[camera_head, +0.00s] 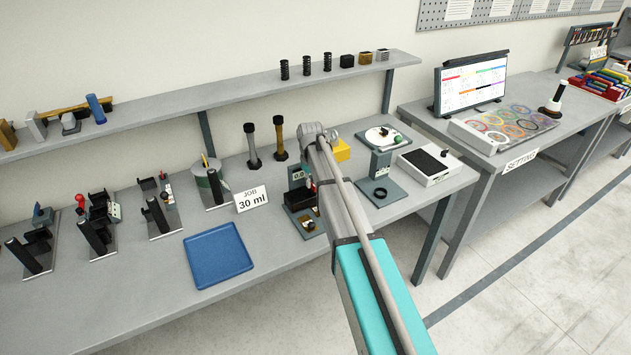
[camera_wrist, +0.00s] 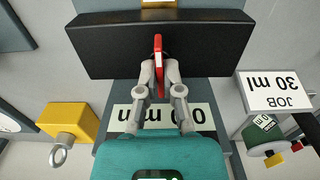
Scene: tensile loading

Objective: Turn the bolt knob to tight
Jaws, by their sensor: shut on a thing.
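A red knob (camera_wrist: 158,52), seen nearly edge-on as a thin upright bar, stands at the front of a wide black block (camera_wrist: 110,45) in the wrist view. My gripper (camera_wrist: 158,72) is shut on the red knob, one grey finger on each side. White labels with dark characters, upside down, lie behind the fingers. In the head view a dark device with a small display (camera_head: 298,175) stands on the bench beside my arm. I cannot read a tight mark.
A yellow block with a ring (camera_wrist: 72,122) and a "JOB 30 ml" card (camera_wrist: 274,92) flank the device. The bench front near the tray is clear.

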